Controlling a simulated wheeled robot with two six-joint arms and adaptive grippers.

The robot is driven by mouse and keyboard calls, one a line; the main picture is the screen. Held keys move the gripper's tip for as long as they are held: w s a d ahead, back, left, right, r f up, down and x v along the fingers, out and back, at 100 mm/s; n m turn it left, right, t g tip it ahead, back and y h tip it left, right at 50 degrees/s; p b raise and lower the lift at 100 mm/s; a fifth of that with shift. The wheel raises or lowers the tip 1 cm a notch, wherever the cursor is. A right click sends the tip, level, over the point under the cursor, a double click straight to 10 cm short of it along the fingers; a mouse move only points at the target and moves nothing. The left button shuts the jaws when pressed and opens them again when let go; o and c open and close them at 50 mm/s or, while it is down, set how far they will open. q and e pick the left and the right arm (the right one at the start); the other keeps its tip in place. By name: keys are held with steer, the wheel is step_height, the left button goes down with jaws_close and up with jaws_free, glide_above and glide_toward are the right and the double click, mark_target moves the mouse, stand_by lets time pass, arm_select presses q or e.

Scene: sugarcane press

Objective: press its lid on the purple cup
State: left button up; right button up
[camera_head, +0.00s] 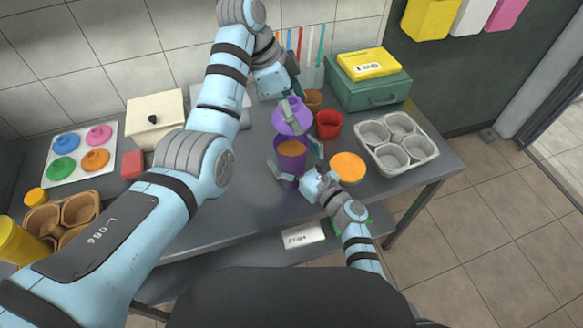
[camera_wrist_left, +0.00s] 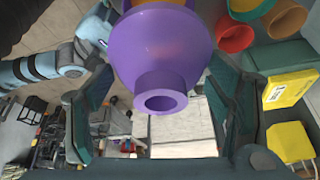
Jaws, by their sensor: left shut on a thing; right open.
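The purple lid (camera_head: 291,119) is held by my left gripper (camera_head: 289,103), which is shut on it above the purple cup. In the left wrist view the lid (camera_wrist_left: 160,48) shows its round knob toward the camera, between the two fingers (camera_wrist_left: 160,108). The purple cup (camera_head: 290,162) stands upright below the lid, with orange contents. Its rim is partly visible, so the lid looks apart from it. My right gripper (camera_head: 296,160) is open, with its fingers around the cup's sides; whether they touch it is unclear.
A red cup (camera_head: 329,124) and a brown cup (camera_head: 313,99) stand close behind. An orange round item (camera_head: 348,167) is to the right, near a grey tray (camera_head: 372,135). A tray of coloured lids (camera_head: 53,148) lies at left.

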steer(key=c, duration=1.8)
arm_select(q)
steer(key=shift+a+f, duration=0.1)
steer(key=shift+f, duration=2.4)
steer(key=shift+f, duration=0.9)
steer(key=shift+f, duration=0.65)
steer(key=o, duration=0.8)
steer(key=shift+c, duration=0.2)
